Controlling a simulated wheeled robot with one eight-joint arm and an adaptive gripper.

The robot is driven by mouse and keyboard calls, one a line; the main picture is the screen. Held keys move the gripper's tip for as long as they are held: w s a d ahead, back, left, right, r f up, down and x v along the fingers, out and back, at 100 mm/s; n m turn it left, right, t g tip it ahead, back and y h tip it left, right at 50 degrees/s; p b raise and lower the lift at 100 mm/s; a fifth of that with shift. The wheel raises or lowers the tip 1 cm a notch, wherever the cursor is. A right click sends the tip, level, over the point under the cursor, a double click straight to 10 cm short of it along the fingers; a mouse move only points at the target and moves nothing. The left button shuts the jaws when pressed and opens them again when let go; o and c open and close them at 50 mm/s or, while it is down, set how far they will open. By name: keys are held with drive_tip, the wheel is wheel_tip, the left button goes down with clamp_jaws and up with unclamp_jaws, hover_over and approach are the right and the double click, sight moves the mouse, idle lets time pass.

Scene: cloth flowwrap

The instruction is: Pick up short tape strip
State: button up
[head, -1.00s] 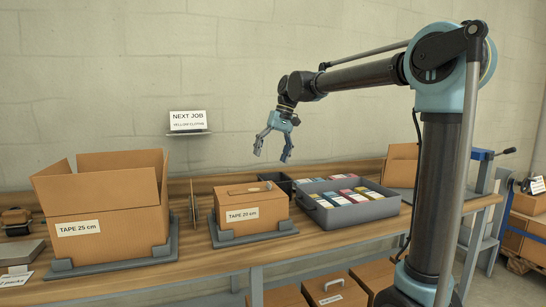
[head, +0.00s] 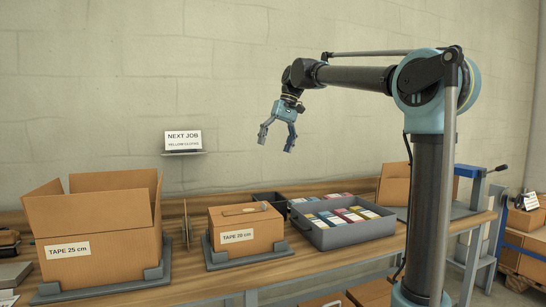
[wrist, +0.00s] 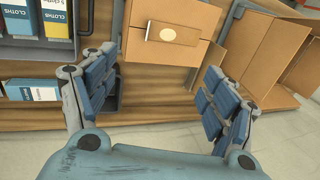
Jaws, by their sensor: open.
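The small carton labelled "TAPE 20 cm" (head: 240,245) stands closed on the bench. A flat, tan strip-like piece (head: 240,211) lies on its top. I cannot tell for sure whether this is the short tape strip. In the wrist view, a tan rectangular piece with a pale round spot (wrist: 180,35) shows at the carton (wrist: 145,60). My gripper (head: 277,143) is open and empty. It hangs in the air above the carton and tray, apart from both. Both spread fingers also show in the wrist view (wrist: 160,62).
A large open carton labelled "TAPE 25 cm" (head: 92,246) stands on the left. A grey tray (head: 345,234) of coloured packs is on the right. A small dark bin (head: 268,199) stands behind. A "NEXT JOB" sign (head: 183,140) is on the wall. Another carton (head: 393,184) is farther right.

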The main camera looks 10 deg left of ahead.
drive_tip(key=shift+w+d+f, duration=0.15)
drive_tip(key=shift+f, duration=0.15)
drive_tip(key=c, duration=0.4)
drive_tip(key=f, duration=0.2)
drive_tip(key=d+f, duration=0.1)
drive_tip(key=f, duration=0.1)
drive_tip(key=shift+w, duration=0.25)
drive_tip(key=c, duration=0.9)
approach(266, 209)
drive_tip(key=shift+s+a+r, duration=0.15)
drive_tip(key=shift+s+a, duration=0.2)
drive_tip(key=shift+a, duration=0.15)
drive_tip(key=shift+c, duration=0.2)
drive_tip(key=shift+w+x, duration=0.15)
drive_tip(key=shift+x, duration=1.5)
drive_tip(key=shift+w+x, duration=0.1)
drive_tip(key=shift+x, duration=1.55)
